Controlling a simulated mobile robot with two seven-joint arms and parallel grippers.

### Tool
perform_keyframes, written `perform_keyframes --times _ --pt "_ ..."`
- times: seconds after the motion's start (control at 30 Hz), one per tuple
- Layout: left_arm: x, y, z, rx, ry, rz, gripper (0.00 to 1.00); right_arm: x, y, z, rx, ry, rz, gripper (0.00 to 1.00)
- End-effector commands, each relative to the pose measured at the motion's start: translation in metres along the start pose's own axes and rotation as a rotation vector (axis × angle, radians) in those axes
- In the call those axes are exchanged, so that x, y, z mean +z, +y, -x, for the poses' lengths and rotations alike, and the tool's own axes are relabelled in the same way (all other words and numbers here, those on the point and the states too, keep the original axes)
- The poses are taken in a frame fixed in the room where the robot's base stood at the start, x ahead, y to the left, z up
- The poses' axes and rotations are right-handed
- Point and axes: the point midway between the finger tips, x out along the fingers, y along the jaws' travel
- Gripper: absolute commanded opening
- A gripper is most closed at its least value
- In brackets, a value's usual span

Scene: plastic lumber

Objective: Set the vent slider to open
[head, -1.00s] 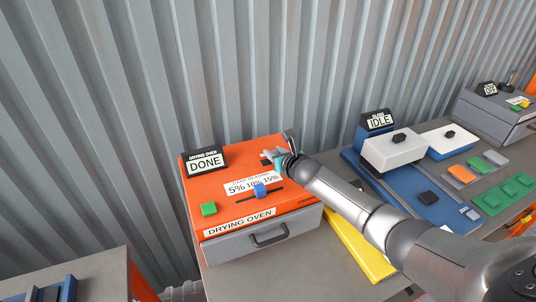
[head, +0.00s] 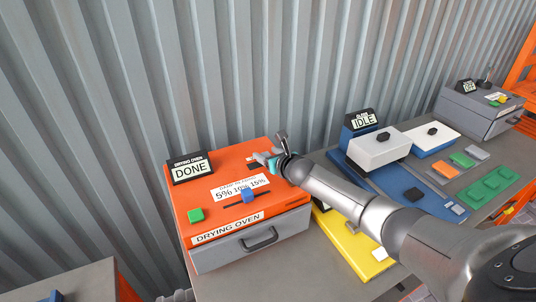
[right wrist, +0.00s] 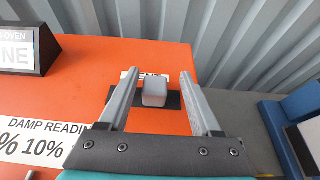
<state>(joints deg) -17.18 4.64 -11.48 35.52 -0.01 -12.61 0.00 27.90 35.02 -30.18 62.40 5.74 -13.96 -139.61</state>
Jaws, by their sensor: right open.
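The orange drying oven (head: 228,223) stands on the bench. The vent slider's grey knob (right wrist: 154,93) sits on a dark track at the back right of its top, in the right wrist view. A white label (right wrist: 130,74) behind the knob is mostly hidden. My right gripper (right wrist: 162,76) is open, with one finger on each side of the knob in the picture and gaps between; I cannot tell how far down the fingers reach. In the head view my right gripper (head: 264,159) is over this corner and hides much of the slider. My left gripper is not in view.
The oven also has a "DONE" display (head: 190,168), a green button (head: 196,214), a blue slider (head: 248,196) and a drawer handle (head: 259,239). A yellow object (head: 350,245) lies right of it. A blue machine marked "IDLE" (head: 363,122) stands farther right. Corrugated wall closes the back.

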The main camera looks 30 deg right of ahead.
Motion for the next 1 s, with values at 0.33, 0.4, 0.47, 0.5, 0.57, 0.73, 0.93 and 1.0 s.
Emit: perform_keyframes --times 0.33,0.4,0.47,0.5,0.57,0.73,0.93,1.0 --pt "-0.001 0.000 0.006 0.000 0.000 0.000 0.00 0.000 0.000 0.019 0.002 0.001 0.001 0.65" --pt "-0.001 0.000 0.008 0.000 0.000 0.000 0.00 0.000 0.000 0.027 0.002 0.001 0.002 0.65" --pt "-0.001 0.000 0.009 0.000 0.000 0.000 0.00 0.000 0.000 0.034 0.001 0.001 0.002 0.65" --pt "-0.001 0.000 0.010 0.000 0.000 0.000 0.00 0.000 0.000 0.039 0.001 0.002 0.002 0.65" --pt "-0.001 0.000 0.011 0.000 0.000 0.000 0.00 0.000 0.000 0.046 0.002 0.001 0.003 0.65" --pt "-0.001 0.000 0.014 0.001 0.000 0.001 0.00 -0.001 0.000 0.067 0.001 0.002 0.002 0.65" --pt "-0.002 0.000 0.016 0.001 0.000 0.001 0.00 -0.001 0.000 0.094 0.001 0.002 0.003 0.65" --pt "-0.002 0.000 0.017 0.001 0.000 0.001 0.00 0.000 0.000 0.104 0.001 0.001 0.004 0.65"
